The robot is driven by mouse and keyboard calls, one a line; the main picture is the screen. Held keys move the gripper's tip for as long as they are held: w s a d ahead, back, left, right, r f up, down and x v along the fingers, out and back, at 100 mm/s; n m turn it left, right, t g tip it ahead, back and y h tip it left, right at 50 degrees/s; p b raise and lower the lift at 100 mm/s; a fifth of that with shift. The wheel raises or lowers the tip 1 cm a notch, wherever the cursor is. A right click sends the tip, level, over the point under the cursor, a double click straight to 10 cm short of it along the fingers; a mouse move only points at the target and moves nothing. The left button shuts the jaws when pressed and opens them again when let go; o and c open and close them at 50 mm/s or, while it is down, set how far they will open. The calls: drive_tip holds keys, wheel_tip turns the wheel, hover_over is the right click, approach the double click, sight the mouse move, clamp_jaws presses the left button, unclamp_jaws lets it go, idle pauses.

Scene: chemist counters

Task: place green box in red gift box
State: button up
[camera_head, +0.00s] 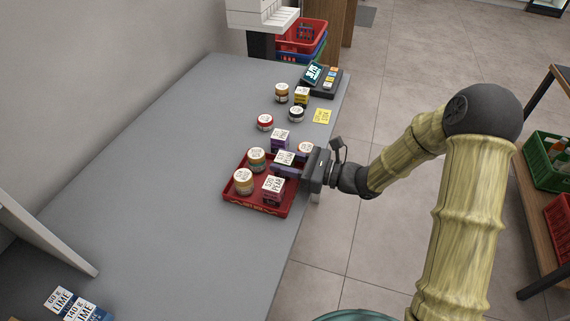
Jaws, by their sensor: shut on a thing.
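The red gift box (228,193) is a shallow red tray on the grey counter, near its right edge. It holds two amber jars with pale labels (243,181) on its left side and a dark pink box (273,190) at the front. My gripper (287,170) reaches in from the right over the tray's back right part and is shut on a small box with a white label (285,157). The fingers hide most of that box's sides, so I cannot tell its colour or whether it touches the tray floor. I see no clearly green box.
Behind the tray stand a purple box (280,138) and an amber jar (305,147), close to my gripper. The counter (170,170) left of the tray is clear.

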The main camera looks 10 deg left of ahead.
drive_tip(key=shift+f, duration=0.35)
drive_tip(key=shift+f, duration=0.15)
drive_tip(key=o, duration=1)
drive_tip(key=shift+s, duration=0.15)
